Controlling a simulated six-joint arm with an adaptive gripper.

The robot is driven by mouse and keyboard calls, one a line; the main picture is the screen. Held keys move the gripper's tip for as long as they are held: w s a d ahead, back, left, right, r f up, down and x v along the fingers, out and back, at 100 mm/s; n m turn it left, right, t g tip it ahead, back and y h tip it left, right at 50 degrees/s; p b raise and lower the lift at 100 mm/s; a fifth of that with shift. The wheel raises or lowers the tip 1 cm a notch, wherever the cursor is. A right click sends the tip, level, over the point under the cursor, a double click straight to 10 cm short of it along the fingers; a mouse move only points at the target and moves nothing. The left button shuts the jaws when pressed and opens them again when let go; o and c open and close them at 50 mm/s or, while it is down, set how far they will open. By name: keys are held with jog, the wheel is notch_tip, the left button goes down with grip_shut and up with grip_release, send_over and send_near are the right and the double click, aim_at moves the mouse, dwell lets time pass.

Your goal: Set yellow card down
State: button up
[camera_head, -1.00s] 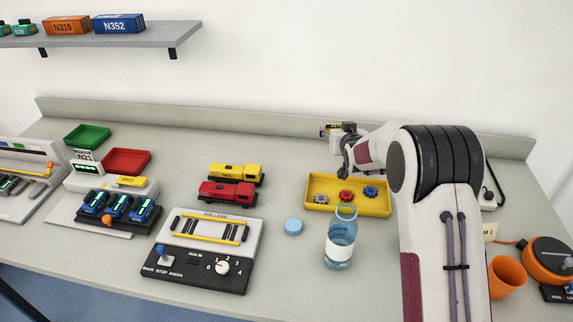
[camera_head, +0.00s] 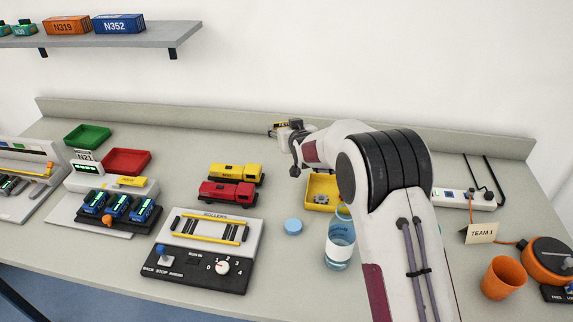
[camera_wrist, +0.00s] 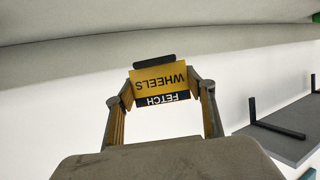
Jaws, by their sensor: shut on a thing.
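My gripper (camera_head: 276,130) is above the back of the bench, near the low back ledge. It is shut on the yellow card (camera_wrist: 158,80). In the wrist view the card shows upside down between the two fingers, with "WHEELS" on yellow and "FETCH" on a black band. A black strip runs along its top edge in that view. In the head view only a small yellow and black piece of the card shows at the gripper's end. The card is held in the air, apart from the bench.
A "TEAM 1" card (camera_head: 481,233) and orange cup (camera_head: 503,277) are right. Bench behind the trucks is clear.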

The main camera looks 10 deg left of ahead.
jog(key=shift+f, duration=0.1)
send_over(287, 164)
jog(key=shift+f, duration=3.05)
jog(key=shift+f, duration=0.1)
jog(key=shift+f, duration=1.75)
jog(key=shift+f, duration=0.15)
jog(key=o, duration=1)
jog(key=shift+s, duration=0.2)
